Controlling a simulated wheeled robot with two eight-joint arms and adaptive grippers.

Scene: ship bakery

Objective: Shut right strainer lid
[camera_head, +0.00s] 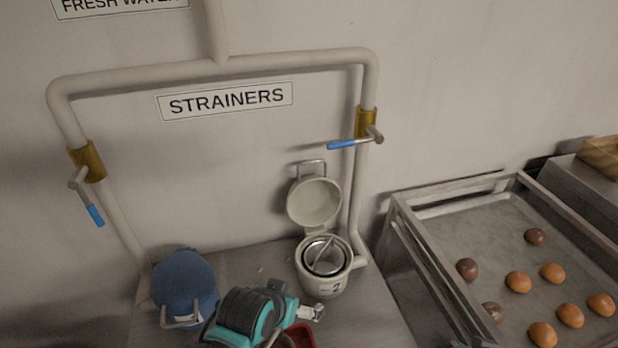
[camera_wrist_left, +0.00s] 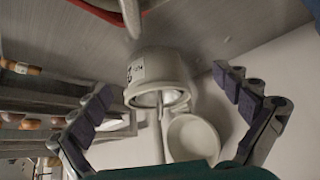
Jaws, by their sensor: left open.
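The right strainer (camera_head: 325,288) is a cream pot marked 2 on the counter, with a metal basket (camera_head: 325,257) inside. Its round lid (camera_head: 314,203) stands open, tilted up at the back near the wall, with a metal handle (camera_head: 311,168) on top. My left gripper (camera_head: 312,312) is just in front of the pot, open and empty. In the left wrist view the pot (camera_wrist_left: 160,68) and open lid (camera_wrist_left: 192,138) show upside down, beyond and between the spread fingers (camera_wrist_left: 163,84). My right gripper is out of view.
A second strainer with a blue lid (camera_head: 184,280) stands at left. A red-rimmed object (camera_head: 302,334) lies partly hidden beside my gripper. Pipes with blue-handled valves (camera_head: 347,143) run up the wall. A metal tray of buns (camera_head: 470,215) is at right.

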